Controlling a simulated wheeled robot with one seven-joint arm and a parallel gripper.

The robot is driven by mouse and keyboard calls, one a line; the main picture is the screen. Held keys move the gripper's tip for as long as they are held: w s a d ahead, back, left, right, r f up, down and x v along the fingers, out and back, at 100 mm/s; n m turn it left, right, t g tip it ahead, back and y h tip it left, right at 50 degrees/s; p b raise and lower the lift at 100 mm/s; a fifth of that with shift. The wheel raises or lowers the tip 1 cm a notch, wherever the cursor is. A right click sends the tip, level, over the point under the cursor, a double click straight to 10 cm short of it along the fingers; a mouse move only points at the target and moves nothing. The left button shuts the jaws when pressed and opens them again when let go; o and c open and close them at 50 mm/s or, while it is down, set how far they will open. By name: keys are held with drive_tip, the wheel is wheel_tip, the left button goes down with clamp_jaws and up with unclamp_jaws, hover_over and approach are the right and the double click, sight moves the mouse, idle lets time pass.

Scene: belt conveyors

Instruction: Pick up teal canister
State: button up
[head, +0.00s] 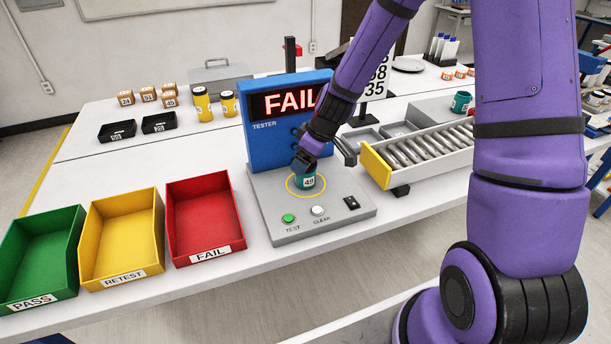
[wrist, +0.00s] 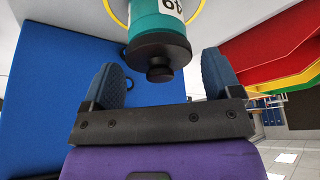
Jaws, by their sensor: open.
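The teal canister (head: 309,182), with a white label reading 49, stands upright inside the yellow ring on the tester's grey base (head: 346,212). In the wrist view the canister (wrist: 158,40) shows its dark cap and knob toward my gripper. My gripper (head: 304,163) is just above and beside the canister's top in the head view. In the wrist view my gripper (wrist: 163,82) is open, with its two blue fingertips on either side of the cap and gaps to both. The head view hides part of the canister's top behind the gripper.
The blue tester (head: 262,140) stands right behind the canister, its display reading FAIL. Green (head: 38,250), yellow (head: 120,235) and red (head: 200,215) bins stand to the left. A roller conveyor (head: 415,155) is to the right, with another teal canister (head: 461,101) beyond it.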

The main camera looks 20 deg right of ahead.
drive_tip(key=shift+w+a+f, duration=0.1)
drive_tip(key=shift+f, duration=0.3)
drive_tip(key=c, duration=1.1)
drive_tip(key=shift+r, duration=0.15)
